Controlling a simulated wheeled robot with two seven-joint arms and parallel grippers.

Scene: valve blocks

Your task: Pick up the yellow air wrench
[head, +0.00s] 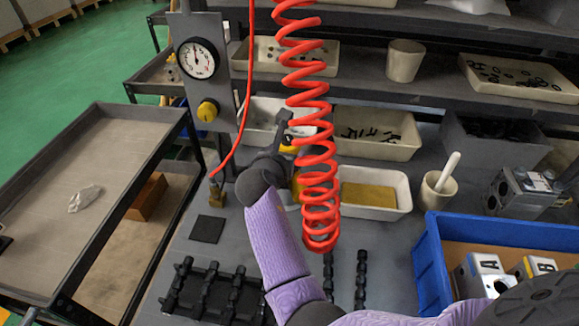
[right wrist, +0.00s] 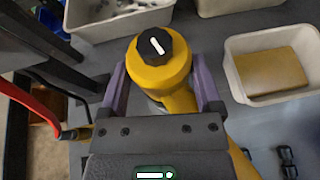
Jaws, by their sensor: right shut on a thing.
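The yellow air wrench (right wrist: 160,75) has a rounded yellow body and a black hexagonal end with a white mark. In the right wrist view it sits between the two purple fingers of my right gripper (right wrist: 162,90), which is shut on it. In the head view, small yellow parts of the wrench (head: 296,184) show behind the red coiled hose (head: 318,180), which hides most of it. My right gripper (head: 282,140) is there too, partly covered by the hose and my arm. Whether the wrench touches the bench is hidden. My left gripper is not in view.
A white tray with a yellow sponge-like block (head: 398,180) and a cup with a white pestle (head: 438,192) stand right of the wrench. A gauge panel (head: 198,60) stands at left. A blue crate (head: 432,262) holds valve blocks. A black rack (head: 215,292) lies in front.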

